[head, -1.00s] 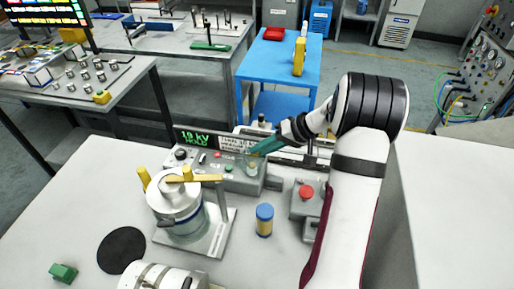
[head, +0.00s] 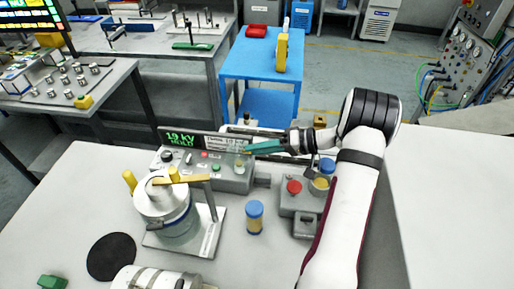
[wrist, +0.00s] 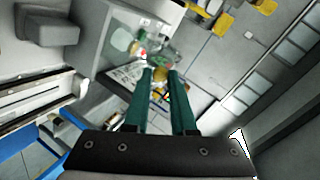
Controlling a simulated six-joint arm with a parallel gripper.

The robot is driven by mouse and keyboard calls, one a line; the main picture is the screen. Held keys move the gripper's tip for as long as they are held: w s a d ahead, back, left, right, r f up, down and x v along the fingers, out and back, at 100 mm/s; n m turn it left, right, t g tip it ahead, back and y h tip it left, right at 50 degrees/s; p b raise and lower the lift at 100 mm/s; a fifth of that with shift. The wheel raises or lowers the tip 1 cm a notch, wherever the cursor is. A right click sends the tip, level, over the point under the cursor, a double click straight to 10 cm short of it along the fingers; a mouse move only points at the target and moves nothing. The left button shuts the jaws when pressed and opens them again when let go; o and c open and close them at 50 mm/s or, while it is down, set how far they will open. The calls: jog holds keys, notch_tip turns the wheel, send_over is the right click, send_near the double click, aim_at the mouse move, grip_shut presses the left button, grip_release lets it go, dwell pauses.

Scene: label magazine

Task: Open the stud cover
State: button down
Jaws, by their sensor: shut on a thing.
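The grey control box (head: 232,180) stands on the bench with a lit "19 kV HOLD" display. The stud cover (wrist: 166,56) looks like a small clear, greenish piece at the box's right end; it is small and blurred. My gripper (head: 246,152) reaches in from the right, its teal fingers low over that end. In the wrist view the two fingers are close together, shut on a small yellow part (wrist: 159,74) that appears to belong to the cover. The fingers partly hide it, and I cannot tell how far the cover is raised.
A lidded grey pot (head: 165,208) with yellow handles stands left on a plate. A blue-capped jar (head: 255,217) stands in front of the box. A grey unit with a red button (head: 294,187) and another blue-capped jar (head: 320,186) are near my arm.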

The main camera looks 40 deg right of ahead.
jog(key=c, duration=0.7)
grip_release()
jog(key=shift+c, duration=0.2)
